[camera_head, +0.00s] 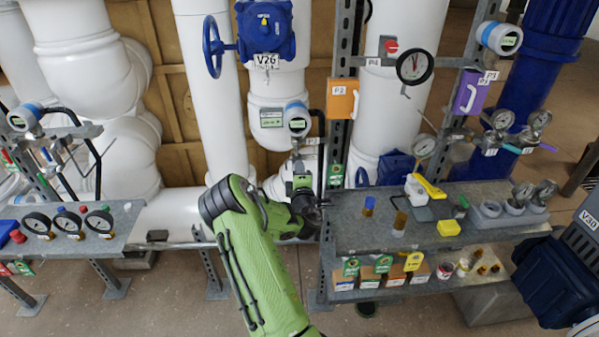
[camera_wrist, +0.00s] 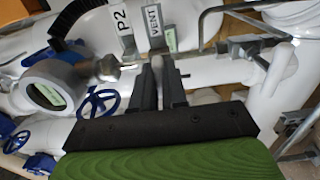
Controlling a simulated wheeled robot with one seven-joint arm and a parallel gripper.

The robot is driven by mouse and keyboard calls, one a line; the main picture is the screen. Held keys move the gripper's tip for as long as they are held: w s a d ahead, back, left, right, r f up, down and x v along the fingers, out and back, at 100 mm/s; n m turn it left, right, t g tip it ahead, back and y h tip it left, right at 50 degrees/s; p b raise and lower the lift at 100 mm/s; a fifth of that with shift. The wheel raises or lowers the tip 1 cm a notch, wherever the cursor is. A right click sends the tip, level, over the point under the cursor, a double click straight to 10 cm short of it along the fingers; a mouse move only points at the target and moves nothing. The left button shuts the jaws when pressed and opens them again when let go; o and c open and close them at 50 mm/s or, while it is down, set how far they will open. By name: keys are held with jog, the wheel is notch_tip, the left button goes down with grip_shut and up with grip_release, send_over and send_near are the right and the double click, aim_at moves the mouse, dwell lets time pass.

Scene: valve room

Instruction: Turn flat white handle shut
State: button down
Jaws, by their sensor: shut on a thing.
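My gripper (camera_wrist: 159,78) is in the middle of the wrist view, its two dark fingers close together. A narrow pale piece (camera_wrist: 157,62), which looks like the white handle, shows between the fingertips, and the gripper is shut on it. Most of the handle is hidden by the fingers, so its exact angle cannot be told. A VENT label (camera_wrist: 154,27) is just beyond the fingertips. In the head view my green arm reaches to the pipework left of the right bench, and the handle cannot be made out there.
A round digital gauge (camera_wrist: 47,93) and a blue handwheel (camera_wrist: 98,102) are left of the fingers. A bent metal rod (camera_wrist: 240,8) is at upper right. An orange P2 box (camera_head: 342,98) hangs above the right bench (camera_head: 360,236), which holds gauges and small parts.

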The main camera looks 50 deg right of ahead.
jog(key=shift+f, duration=0.15)
dwell(0.3)
jog(key=c, duration=1.2)
grip_release()
jog(key=shift+o, duration=0.2)
